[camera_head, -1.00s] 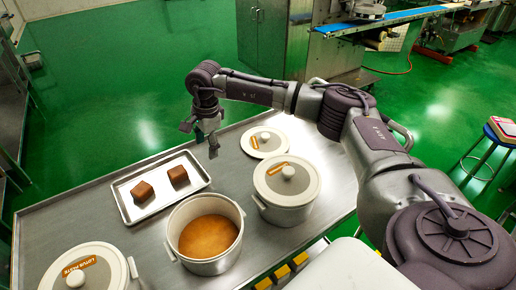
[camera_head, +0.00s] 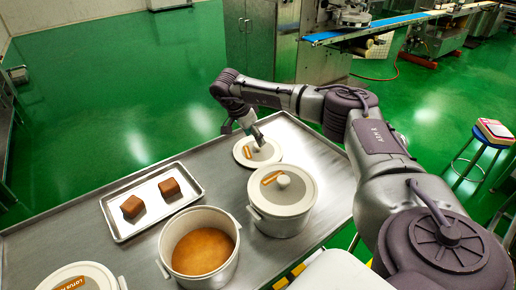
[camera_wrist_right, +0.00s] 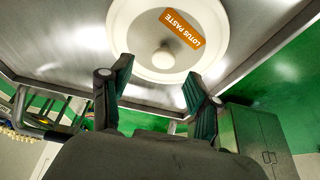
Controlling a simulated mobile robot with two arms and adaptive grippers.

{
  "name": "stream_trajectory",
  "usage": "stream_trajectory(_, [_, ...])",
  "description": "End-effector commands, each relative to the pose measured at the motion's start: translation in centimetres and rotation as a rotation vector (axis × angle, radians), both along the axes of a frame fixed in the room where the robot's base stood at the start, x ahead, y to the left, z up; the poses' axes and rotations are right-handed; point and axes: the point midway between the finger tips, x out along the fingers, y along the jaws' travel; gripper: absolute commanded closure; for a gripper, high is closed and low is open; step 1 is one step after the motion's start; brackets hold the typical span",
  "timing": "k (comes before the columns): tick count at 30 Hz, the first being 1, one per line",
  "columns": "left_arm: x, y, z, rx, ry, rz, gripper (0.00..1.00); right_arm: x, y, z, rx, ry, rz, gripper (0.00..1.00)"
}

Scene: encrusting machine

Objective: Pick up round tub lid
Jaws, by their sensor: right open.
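A round white tub lid (camera_head: 243,156) with a grey centre, a knob and an orange label lies flat on the metal table, behind the closed tub. My right gripper (camera_head: 257,138) is right above it, pointing down, and partly hides its knob. In the right wrist view, a lid (camera_wrist_right: 211,25) shows an orange "LOTUS PASTE" label and a round knob (camera_wrist_right: 163,57). My right gripper (camera_wrist_right: 160,88) is open there, its two fingers spread to either side below the knob, holding nothing. My left gripper is not in view.
A closed white tub (camera_head: 283,222) with its lid (camera_head: 296,189) on stands just in front. An open tub (camera_head: 165,243) holds orange-brown paste. A tray (camera_head: 118,231) with two brown blocks lies left. Another lid (camera_head: 95,276) is at lower left. The table's back left is clear.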

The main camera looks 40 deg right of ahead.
Motion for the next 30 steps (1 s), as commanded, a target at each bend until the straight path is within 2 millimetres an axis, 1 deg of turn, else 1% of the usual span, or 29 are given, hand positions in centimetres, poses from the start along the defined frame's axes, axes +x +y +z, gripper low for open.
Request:
stream_trajectory(3, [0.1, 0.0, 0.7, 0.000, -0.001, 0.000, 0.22, 0.1, -0.6, -1.6, -0.001, 0.005, -0.002, 0.39])
stream_trajectory(6, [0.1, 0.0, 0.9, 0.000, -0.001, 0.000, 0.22, 0.2, -1.2, -3.1, -0.001, 0.004, -0.003, 0.39])
stream_trajectory(9, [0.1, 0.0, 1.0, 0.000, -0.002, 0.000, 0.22, 0.2, -1.5, -4.0, 0.000, 0.003, -0.001, 0.39])
stream_trajectory(12, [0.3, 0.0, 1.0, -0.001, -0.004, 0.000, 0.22, 0.2, -1.7, -4.4, 0.000, 0.001, 0.001, 0.39])
stream_trajectory(17, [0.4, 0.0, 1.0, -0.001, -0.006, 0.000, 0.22, 0.2, -1.7, -4.5, 0.000, 0.000, 0.001, 0.39])
stream_trajectory(18, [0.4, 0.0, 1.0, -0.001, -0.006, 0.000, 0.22, 0.2, -1.7, -4.4, 0.000, 0.000, 0.001, 0.40])
stream_trajectory(20, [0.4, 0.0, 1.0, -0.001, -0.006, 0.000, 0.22, 0.2, -1.7, -4.4, 0.000, 0.000, 0.001, 0.50])
stream_trajectory(21, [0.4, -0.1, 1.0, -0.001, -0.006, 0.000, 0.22, 0.2, -1.7, -4.4, 0.000, 0.001, 0.000, 0.57])
stream_trajectory(28, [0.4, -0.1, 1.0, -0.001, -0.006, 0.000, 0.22, 0.2, -1.7, -4.4, 0.001, 0.001, 0.000, 0.95])
stream_trajectory(29, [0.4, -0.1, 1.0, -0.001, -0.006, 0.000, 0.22, 0.2, -1.7, -4.4, 0.001, 0.001, 0.000, 1.00])
stream_trajectory(30, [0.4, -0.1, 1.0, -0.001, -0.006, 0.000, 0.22, 0.2, -1.7, -4.4, 0.001, 0.000, 0.000, 1.00])
